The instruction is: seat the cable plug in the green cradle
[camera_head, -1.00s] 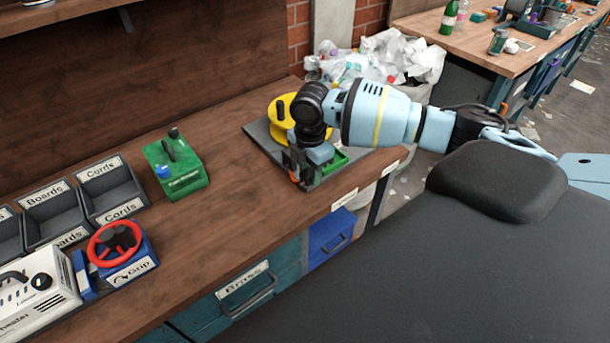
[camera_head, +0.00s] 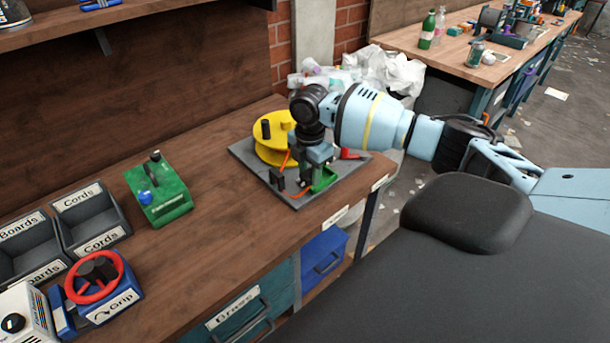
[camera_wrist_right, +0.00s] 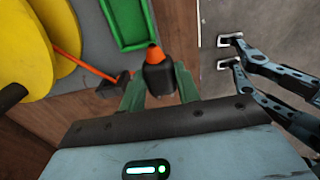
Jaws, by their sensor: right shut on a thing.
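My right gripper (camera_head: 306,182) points down over the grey board and is shut on the cable plug (camera_wrist_right: 158,76), a black piece with an orange tip in the right wrist view. The green cradle (camera_head: 325,178), an open tray, stands on the board just right of the gripper. In the head view the gripper largely hides the plug. An orange cable (camera_wrist_right: 68,58) runs from the yellow reel (camera_head: 271,153) towards a dark clip (camera_wrist_right: 113,86). My left gripper is out of view.
The grey board (camera_head: 249,152) lies near the bench's right end. A small red piece (camera_head: 350,154) is at its right side. A green box (camera_head: 165,200), dark bins (camera_head: 88,220) and a red-wheeled device (camera_head: 108,300) stand left. Bare bench lies between.

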